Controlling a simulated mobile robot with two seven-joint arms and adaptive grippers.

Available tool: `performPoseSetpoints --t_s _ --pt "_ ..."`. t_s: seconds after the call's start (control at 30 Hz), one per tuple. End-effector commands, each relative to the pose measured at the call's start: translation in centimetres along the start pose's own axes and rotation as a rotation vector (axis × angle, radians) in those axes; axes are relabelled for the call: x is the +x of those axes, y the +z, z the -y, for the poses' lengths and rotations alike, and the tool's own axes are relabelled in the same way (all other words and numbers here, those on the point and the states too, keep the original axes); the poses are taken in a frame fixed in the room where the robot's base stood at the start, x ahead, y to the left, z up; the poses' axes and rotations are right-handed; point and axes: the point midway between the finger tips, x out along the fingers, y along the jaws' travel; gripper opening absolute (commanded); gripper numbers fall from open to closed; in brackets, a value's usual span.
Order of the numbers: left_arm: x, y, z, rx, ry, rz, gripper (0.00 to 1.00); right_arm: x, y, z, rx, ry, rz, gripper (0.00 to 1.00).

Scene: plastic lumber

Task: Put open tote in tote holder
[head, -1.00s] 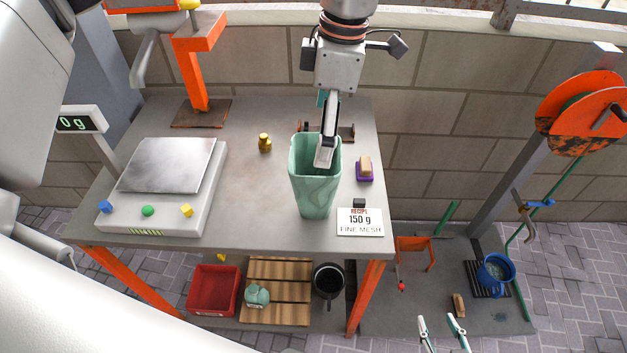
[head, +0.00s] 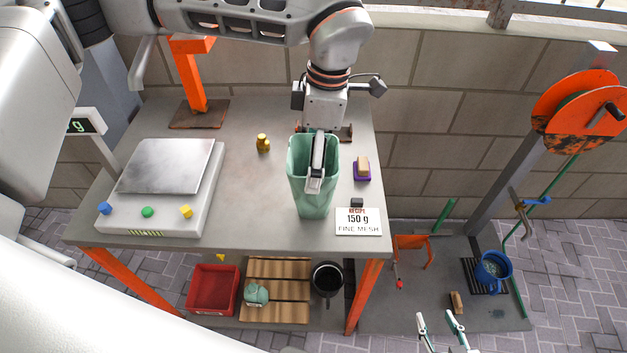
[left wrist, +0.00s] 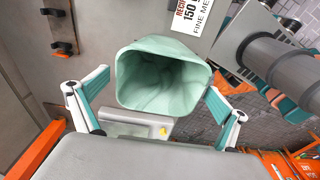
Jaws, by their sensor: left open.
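The open tote (head: 312,203) is a tall pale green container standing upright near the table's front right, its mouth facing up. My left gripper (head: 317,168) is over it, pointing down, with one finger showing across its mouth and near rim. In the left wrist view the tote's mouth (left wrist: 163,80) lies between the two spread fingers of my left gripper (left wrist: 155,97), with a gap on each side. My right gripper (head: 435,316) is at the bottom edge, its two fingertips apart and empty. I cannot tell which thing is the tote holder.
A scale (head: 165,187) fills the table's left side. A recipe sign (head: 358,222) stands right of the tote, with a brush (head: 362,170) behind it. A small brass weight (head: 263,143) is left of the tote. An orange stand (head: 193,85) is at the back.

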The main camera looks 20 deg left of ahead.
Motion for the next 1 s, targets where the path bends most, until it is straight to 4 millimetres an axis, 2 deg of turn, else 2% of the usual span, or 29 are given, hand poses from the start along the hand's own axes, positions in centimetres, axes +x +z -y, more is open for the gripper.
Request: performPoseSetpoints --t_s 0.6,0.63,0.8,0.93,0.97,1.0 --pt "0.45 0.06 0.01 0.0 0.0 0.0 1.0 0.14 0.28 0.02 0.0 0.0 0.001 0.4" --pt "0.45 0.06 0.01 0.0 0.0 0.0 0.97 0.15 0.31 0.02 0.0 0.0 0.002 0.4" --pt "0.46 0.06 0.01 0.0 0.0 0.0 0.53 0.17 0.44 0.05 0.0 0.0 0.004 0.4" --pt "0.48 0.06 0.02 0.0 0.0 -0.001 0.53 0.17 0.47 0.06 0.0 0.0 0.004 0.4" --pt "0.47 0.06 0.02 0.0 0.0 -0.001 0.49 0.17 0.47 0.06 0.0 0.0 0.004 0.4" --pt "0.48 0.06 0.02 0.0 0.0 -0.001 0.49 0.17 0.47 0.06 0.0 0.0 0.004 0.4"
